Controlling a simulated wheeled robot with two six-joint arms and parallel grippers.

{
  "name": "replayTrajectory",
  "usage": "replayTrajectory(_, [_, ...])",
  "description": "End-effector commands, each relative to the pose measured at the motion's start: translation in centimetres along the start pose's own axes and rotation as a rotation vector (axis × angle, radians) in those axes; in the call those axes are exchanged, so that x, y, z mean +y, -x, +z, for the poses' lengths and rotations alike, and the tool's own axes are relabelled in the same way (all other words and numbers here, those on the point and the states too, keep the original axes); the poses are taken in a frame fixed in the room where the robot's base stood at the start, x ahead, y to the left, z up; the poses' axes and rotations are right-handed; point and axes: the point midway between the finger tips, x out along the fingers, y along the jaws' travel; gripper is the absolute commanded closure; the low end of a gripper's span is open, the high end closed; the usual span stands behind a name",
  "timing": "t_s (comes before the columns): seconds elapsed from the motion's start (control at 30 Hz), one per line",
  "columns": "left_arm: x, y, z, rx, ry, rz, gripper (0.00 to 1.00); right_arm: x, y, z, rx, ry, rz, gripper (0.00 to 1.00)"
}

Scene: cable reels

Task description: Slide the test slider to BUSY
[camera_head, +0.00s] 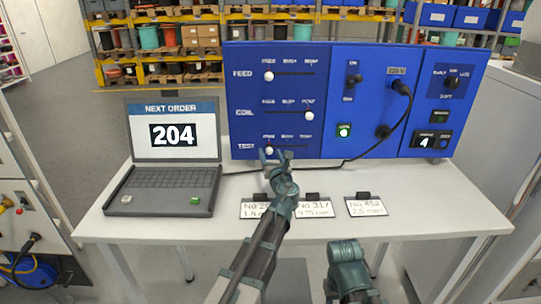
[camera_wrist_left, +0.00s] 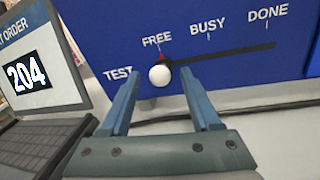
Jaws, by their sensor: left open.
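The test slider (camera_head: 269,150) is a white round knob on the blue panel, at the left end of the lowest slot, in the TEST row. In the left wrist view the knob (camera_wrist_left: 159,76) sits under the FREE label; BUSY (camera_wrist_left: 207,27) and DONE (camera_wrist_left: 267,12) stand to its right along the dark slot. My left gripper (camera_head: 273,155) is open at the knob in the head view. In the left wrist view its fingers (camera_wrist_left: 158,95) lie either side of the knob; I cannot tell whether they touch it. My right gripper (camera_head: 347,250) is low at the front of the table, its fingertips unclear.
The FEED knob (camera_head: 269,76) and COIL knob (camera_head: 309,115) are above. A laptop (camera_head: 172,150) showing 204 stands left. A black cable (camera_head: 335,163) runs along the panel's foot.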

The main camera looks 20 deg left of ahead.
Motion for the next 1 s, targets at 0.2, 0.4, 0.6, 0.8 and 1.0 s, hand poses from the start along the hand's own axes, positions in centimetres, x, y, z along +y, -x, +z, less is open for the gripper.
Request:
replayTrajectory(0.2, [-0.01, 0.03, 0.0, 0.0, 0.0, 0.0, 0.63, 0.0, 0.0, 0.0, 0.0, 0.0, 0.0, 0.5])
replayTrajectory(0.4, [-0.02, 0.04, 0.0, 0.0, 0.0, 0.0, 0.99, 0.0, 0.0, 0.0, 0.0, 0.0, 0.0, 0.5])
replayTrajectory(0.6, [-0.03, 0.04, 0.0, 0.0, 0.0, 0.0, 1.0, 0.0, 0.0, 0.0, 0.0, 0.0, 0.0, 0.5])
replayTrajectory(0.8, [-0.03, 0.04, 0.0, 0.0, 0.0, 0.0, 1.0, 0.0, 0.0, 0.0, 0.0, 0.0, 0.0, 0.5])
replayTrajectory(1.0, [-0.03, 0.04, 0.0, 0.0, 0.0, 0.0, 1.0, 0.0, 0.0, 0.0, 0.0, 0.0, 0.0, 0.5])
